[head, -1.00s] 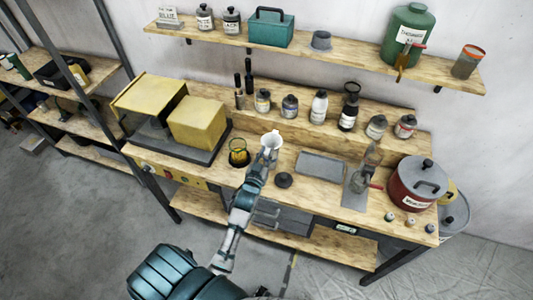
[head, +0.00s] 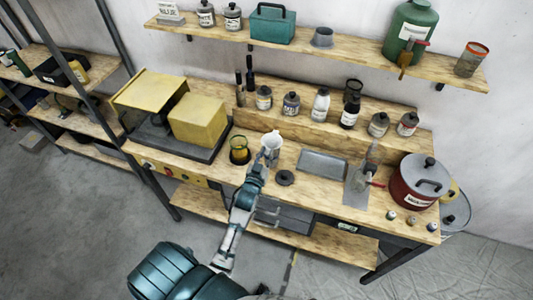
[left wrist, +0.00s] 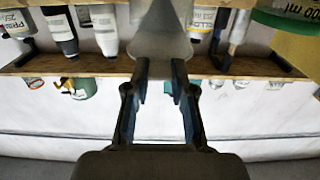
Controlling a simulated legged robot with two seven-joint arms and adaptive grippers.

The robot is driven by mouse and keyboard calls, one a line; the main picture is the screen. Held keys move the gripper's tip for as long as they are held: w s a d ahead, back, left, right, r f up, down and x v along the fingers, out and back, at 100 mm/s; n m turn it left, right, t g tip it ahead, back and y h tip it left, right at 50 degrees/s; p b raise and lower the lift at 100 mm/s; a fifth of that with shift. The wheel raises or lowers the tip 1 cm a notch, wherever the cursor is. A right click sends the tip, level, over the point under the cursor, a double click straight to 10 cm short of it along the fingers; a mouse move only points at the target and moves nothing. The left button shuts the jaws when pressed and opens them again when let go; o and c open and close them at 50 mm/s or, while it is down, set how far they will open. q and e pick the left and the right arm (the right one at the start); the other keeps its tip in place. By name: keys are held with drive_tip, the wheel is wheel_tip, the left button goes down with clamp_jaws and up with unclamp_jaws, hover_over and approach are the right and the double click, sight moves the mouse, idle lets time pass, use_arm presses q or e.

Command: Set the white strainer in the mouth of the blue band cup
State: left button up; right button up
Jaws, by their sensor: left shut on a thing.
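The white strainer (head: 272,140) is a pale cone, held above the bench just right of a glass cup. My left gripper (head: 268,157) is shut on it from the near side. In the left wrist view the strainer (left wrist: 160,45) shows as a grey-white cone beyond the fingertips of my left gripper (left wrist: 160,85). The glass cup (head: 239,150) has a yellow-green rim and orange-yellow inside. Part of a green-banded glass (left wrist: 285,18) shows at the wrist view's upper right. I cannot make out a blue band on any cup. My right gripper is not in view.
A yellow machine (head: 197,120) stands left of the glass cup. A dark round lid (head: 285,178) and a grey tray (head: 322,164) lie to the right. Several bottles line the raised ledge behind. A red pot (head: 418,182) stands at the right end.

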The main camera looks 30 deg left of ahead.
use_arm(q)
drive_tip(key=shift+f, duration=0.25)
drive_tip(key=shift+a+f+b, duration=0.15)
drive_tip(key=shift+f+b, duration=0.15)
drive_tip(key=shift+f, duration=0.05)
drive_tip(key=shift+f, duration=0.1)
drive_tip(key=o, duration=1)
drive_tip(key=v, duration=1.2)
